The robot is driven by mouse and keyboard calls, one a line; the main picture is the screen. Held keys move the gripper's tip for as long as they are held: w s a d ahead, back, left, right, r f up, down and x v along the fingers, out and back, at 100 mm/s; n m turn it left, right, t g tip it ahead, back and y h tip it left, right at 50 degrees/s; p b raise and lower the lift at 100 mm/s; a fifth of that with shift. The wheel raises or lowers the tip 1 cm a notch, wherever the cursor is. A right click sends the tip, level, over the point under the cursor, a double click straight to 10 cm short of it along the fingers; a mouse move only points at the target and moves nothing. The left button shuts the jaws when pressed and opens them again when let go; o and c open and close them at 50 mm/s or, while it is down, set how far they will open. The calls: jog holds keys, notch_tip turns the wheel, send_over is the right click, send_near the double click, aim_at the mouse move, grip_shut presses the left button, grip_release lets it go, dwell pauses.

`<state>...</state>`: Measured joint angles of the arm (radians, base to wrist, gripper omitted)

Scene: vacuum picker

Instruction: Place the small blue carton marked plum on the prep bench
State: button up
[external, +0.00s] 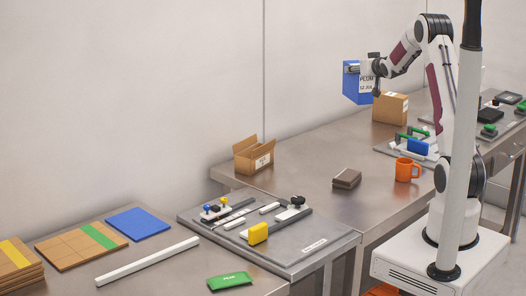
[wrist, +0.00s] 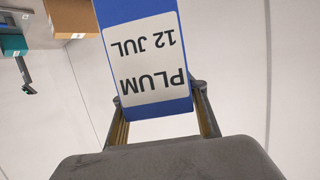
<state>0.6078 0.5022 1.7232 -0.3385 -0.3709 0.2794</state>
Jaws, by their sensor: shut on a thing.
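The small blue carton (external: 351,86) has a white label reading PLUM, 12 JUL. My gripper (external: 369,68) is shut on it and holds it in the air, above and behind the long metal bench. In the wrist view the carton (wrist: 150,98) sits between the two fingers of my gripper (wrist: 160,105), with its label upside down in the picture. Which of the metal surfaces is the prep bench (external: 300,187) I cannot tell for sure; the long one in the middle is my reading.
On the long bench stand an open cardboard box (external: 254,155), a closed brown box (external: 390,107), a brown block (external: 347,179) and an orange mug (external: 407,170). A grey fixture board (external: 310,258) lies at the front left. The middle of the bench is largely clear.

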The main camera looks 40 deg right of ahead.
jog(key=w+a+f+n+t+y, duration=0.1)
jog(key=a+f+n+y, duration=0.5)
jog(key=a, duration=0.7)
notch_tip(320, 180, down, 4)
jog(key=y, duration=0.2)
jog(key=shift+w+r+n+t+y, duration=0.25)
jog(key=shift+w+n+t+y, duration=0.05)
jog(key=shift+w+n, duration=0.1)
notch_tip(320, 180, down, 6)
dwell(0.4)
jog(key=shift+f, duration=0.2)
jog(key=shift+f, duration=1.8)
jog(key=shift+f, duration=0.1)
